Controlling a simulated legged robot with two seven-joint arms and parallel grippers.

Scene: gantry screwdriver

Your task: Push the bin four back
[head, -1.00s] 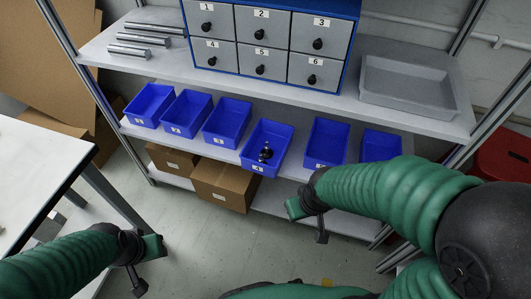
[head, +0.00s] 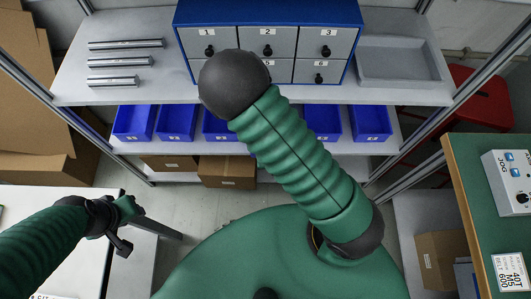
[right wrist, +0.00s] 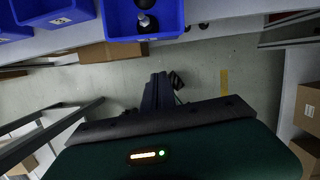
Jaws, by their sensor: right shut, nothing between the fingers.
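Bin four, blue with a dark object inside, shows at the top edge of the right wrist view (right wrist: 117,18); its far part is cut off. In the head view my right arm hides its place in the row. My right gripper (right wrist: 160,82) is shut and empty in the right wrist view, over the floor just below the bin's front and apart from it in the picture. The head view does not show it, as the arm covers it. My left gripper (head: 122,226) is at the lower left, by the white table, far from the bins; its jaw state is unclear.
Other blue bins stand on the shelf left (head: 133,122) and right (head: 370,123) of the arm. Above them are a drawer cabinet (head: 268,12), metal rods (head: 120,62) and a grey tray (head: 400,65). Cardboard boxes (head: 227,171) sit below. A green-topped bench (head: 475,215) is at right.

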